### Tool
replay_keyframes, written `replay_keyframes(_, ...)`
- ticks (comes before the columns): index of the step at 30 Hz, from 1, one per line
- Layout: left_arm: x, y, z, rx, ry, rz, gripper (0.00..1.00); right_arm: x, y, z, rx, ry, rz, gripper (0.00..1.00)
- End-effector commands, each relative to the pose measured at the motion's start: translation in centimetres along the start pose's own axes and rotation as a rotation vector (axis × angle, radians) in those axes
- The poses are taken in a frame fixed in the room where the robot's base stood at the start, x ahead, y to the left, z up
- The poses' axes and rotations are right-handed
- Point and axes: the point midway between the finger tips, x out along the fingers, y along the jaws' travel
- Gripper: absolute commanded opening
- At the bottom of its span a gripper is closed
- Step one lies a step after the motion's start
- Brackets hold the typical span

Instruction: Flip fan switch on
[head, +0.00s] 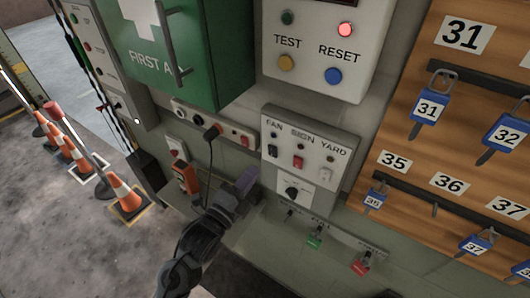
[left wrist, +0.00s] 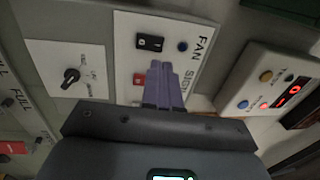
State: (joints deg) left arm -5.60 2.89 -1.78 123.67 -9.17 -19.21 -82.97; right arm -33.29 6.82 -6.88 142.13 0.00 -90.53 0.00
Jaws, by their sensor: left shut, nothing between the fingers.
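The grey switch panel (head: 313,133) carries FAN, SIGN and YARD labels. The fan switch (head: 273,150) is a black rocker at the panel's left; it also shows in the left wrist view (left wrist: 150,43), with a dark, unlit-looking lamp (left wrist: 182,46) beside it. My left gripper (head: 246,180) is shut and empty, below and left of the fan switch in the head view. In the left wrist view its purple fingers (left wrist: 163,78) point toward the panel, near the fan switch and the red sign switch (left wrist: 138,79). Contact cannot be told. My right gripper is not in view.
A rotary knob (head: 292,192) sits below the switches. The TEST/RESET box (head: 320,65) is above, the green first aid cabinet (head: 190,55) at upper left. An orange-handled device (head: 184,176) hangs left of my gripper. The key board (head: 410,150) stands at right.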

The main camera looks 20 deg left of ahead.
Motion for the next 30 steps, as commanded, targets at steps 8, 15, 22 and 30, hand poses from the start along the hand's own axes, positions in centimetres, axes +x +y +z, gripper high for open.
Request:
replay_keyframes(8,4.8,-0.3,-0.1,-0.002,0.000,0.000,0.00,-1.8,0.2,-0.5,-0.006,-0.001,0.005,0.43)
replay_keyframes(15,6.8,-0.1,0.0,-0.001,0.000,0.000,0.00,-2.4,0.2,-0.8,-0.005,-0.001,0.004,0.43)
replay_keyframes(22,7.2,0.0,0.0,0.000,0.000,0.001,0.00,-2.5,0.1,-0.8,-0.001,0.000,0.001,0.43)
replay_keyframes(30,7.3,0.0,0.0,0.001,0.001,0.000,0.00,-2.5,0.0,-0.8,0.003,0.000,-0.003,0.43)
